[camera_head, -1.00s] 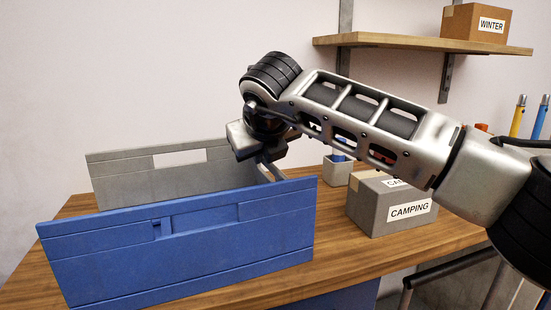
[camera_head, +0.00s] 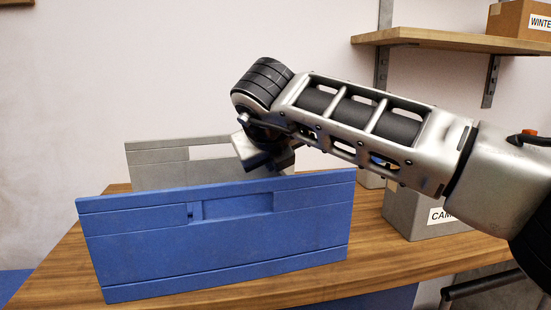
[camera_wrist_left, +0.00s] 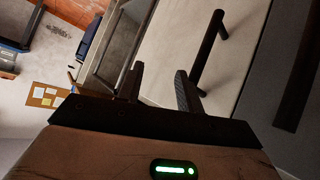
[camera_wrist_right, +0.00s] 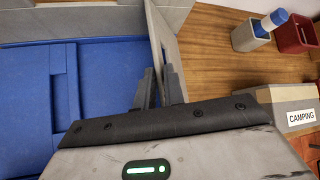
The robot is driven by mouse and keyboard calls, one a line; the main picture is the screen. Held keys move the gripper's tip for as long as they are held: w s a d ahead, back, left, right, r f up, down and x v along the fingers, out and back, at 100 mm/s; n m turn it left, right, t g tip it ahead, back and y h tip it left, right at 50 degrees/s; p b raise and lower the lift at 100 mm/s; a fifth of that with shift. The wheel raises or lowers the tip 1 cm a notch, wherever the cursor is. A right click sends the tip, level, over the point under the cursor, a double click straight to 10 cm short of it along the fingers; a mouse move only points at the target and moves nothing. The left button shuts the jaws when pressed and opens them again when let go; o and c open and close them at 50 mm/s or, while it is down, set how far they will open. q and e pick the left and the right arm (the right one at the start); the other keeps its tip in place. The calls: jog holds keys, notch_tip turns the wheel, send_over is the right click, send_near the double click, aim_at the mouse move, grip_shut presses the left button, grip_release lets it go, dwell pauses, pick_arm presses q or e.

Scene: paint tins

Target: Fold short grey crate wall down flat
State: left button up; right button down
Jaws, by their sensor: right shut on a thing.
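The folding crate stands on the wooden table, its long blue wall (camera_head: 230,240) upright at the front and its long grey wall (camera_head: 158,160) upright behind. The short grey wall (camera_wrist_right: 161,42) is at the crate's right end in the right wrist view. It leans at a slant; the blue wall hides it in the head view. My right gripper (camera_wrist_right: 160,88) is shut on this short wall's edge. In the head view its fingers are hidden behind the blue wall. Blue panels (camera_wrist_right: 35,105) lie inside the crate. My left gripper (camera_wrist_left: 162,85) is open and empty, away from the crate.
A grey CAMPING box (camera_head: 405,212) stands right of the crate. A grey cup (camera_wrist_right: 250,38) with a blue-topped item and a red container (camera_wrist_right: 297,35) are behind it. A shelf (camera_head: 440,38) is above right. A dark bar handle (camera_wrist_left: 208,50) is near my left gripper.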

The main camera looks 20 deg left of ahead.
jog(key=c, duration=1.6)
grip_release()
jog(key=shift+f, duration=0.2)
jog(key=shift+o, duration=0.2)
jog(key=shift+r, duration=0.1)
jog(key=v, duration=1.6)
